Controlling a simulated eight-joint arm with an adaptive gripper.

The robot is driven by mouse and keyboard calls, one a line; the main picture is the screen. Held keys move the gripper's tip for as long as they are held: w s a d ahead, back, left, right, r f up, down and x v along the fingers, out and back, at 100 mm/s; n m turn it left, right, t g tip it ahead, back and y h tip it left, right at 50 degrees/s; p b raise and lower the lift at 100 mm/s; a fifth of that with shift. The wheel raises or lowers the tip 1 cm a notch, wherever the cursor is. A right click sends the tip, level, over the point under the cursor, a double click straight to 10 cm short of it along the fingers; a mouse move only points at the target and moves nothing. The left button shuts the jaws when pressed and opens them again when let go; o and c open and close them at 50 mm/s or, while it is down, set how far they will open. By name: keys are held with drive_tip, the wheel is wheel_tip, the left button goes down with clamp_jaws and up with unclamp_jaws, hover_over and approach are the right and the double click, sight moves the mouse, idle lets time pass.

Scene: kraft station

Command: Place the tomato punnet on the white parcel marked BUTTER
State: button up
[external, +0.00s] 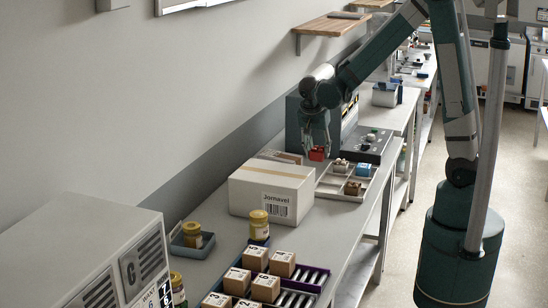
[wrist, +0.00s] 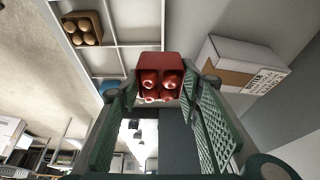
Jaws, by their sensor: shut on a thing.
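The red tomato punnet (external: 316,154) is between the fingers of my gripper (external: 315,149), held in the air beside the divided tray. In the wrist view the punnet (wrist: 159,63) is at the upper middle, with several red tomatoes showing. My gripper (wrist: 162,90) has a green finger on each side of it.
The divided tray (external: 343,198) stands to the right, holding a brown egg carton (wrist: 82,28) and a blue item (wrist: 108,87). A large carton marked Jornavel (external: 268,190) stands in front. Jars and numbered boxes crowd the nearer bench. A wall runs along the left.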

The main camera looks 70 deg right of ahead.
drive_tip(key=w+d+r+p, duration=0.2)
drive_tip(key=w+d+r, duration=0.1)
drive_tip(key=w, duration=0.6)
drive_tip(key=w+d+r+p, duration=0.2)
drive_tip(key=w+d+r, duration=0.1)
drive_tip(key=w, duration=0.6)
drive_tip(key=shift+d+r, duration=0.4)
drive_tip(key=shift+d, duration=0.05)
approach(282, 154)
drive_tip(key=shift+d+f, duration=0.3)
drive_tip(key=shift+d, duration=0.2)
drive_tip(key=shift+d+f, duration=0.25)
drive_tip(key=shift+d, duration=0.2)
drive_tip(key=shift+f+p, duration=0.3)
drive_tip(key=shift+f, duration=1.6)
drive_tip(key=shift+f, duration=0.15)
drive_tip(key=o, duration=0.9)
